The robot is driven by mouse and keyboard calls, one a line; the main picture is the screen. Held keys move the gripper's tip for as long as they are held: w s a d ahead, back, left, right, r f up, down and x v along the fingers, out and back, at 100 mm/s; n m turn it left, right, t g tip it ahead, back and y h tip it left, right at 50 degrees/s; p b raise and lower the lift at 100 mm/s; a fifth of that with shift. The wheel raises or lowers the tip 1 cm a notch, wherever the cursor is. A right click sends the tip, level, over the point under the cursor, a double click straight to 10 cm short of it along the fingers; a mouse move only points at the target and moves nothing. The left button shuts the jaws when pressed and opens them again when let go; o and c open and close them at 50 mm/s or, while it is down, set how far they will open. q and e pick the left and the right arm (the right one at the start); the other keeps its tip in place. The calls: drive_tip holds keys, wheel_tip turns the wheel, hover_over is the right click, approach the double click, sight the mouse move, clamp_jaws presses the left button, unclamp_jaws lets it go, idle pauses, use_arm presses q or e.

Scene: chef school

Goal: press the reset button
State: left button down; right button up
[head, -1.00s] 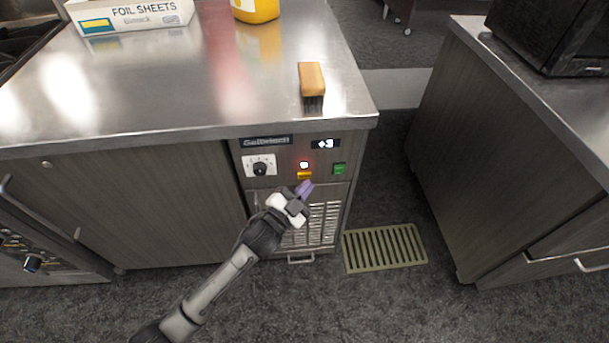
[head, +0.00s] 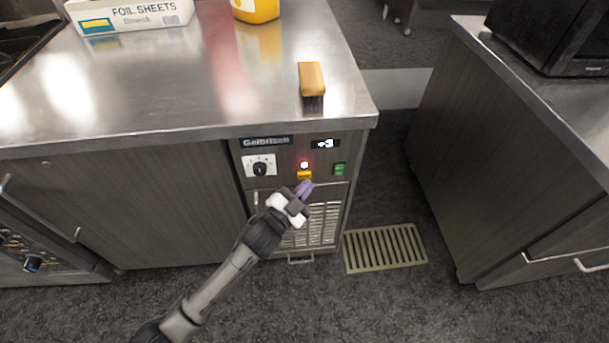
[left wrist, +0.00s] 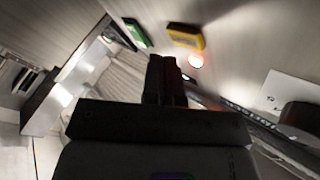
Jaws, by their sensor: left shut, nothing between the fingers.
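The unit's control panel (head: 284,181) is on the front of the steel counter. It carries a yellow button (head: 304,175) under a lit red-white lamp (head: 304,165), and a green switch (head: 339,169) to the right. I cannot read which one is labelled reset. My left gripper (head: 305,188) is shut and empty, its fingertips just below the yellow button; I cannot tell whether they touch it. In the left wrist view the shut fingers (left wrist: 165,70) point toward the panel, with the yellow button (left wrist: 186,37), lamp (left wrist: 196,61) and green switch (left wrist: 137,33) beyond them. My right gripper is not in view.
A dial (head: 260,168) sits left of the lamp and a small display (head: 325,144) above right. A vent grille (head: 322,222) lies below. A brush (head: 312,80), a foil box (head: 130,14) and a yellow container (head: 256,9) stand on the counter. A floor grate (head: 385,248) lies to the right.

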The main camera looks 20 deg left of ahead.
use_arm(q)
drive_tip(key=shift+w+a, duration=0.2)
drive_tip(key=shift+w, duration=0.15)
drive_tip(key=shift+w+a, duration=0.1)
drive_tip(key=shift+w, duration=0.1)
idle(0.6)
drive_tip(key=shift+w+a+p, duration=0.15)
drive_tip(key=shift+w+p, duration=0.05)
drive_tip(key=shift+p, duration=0.15)
idle(0.3)
drive_tip(key=shift+s, duration=0.15)
drive_tip(key=shift+s+d+p, duration=0.45)
drive_tip(key=shift+s+p, duration=0.1)
drive_tip(key=shift+s, duration=0.05)
drive_tip(key=shift+s+d+p, duration=0.4)
drive_tip(key=shift+s, duration=0.3)
drive_tip(key=shift+s+d+p, duration=0.4)
drive_tip(key=shift+s, duration=0.35)
drive_tip(key=shift+s+d+p, duration=0.4)
drive_tip(key=shift+s, duration=0.3)
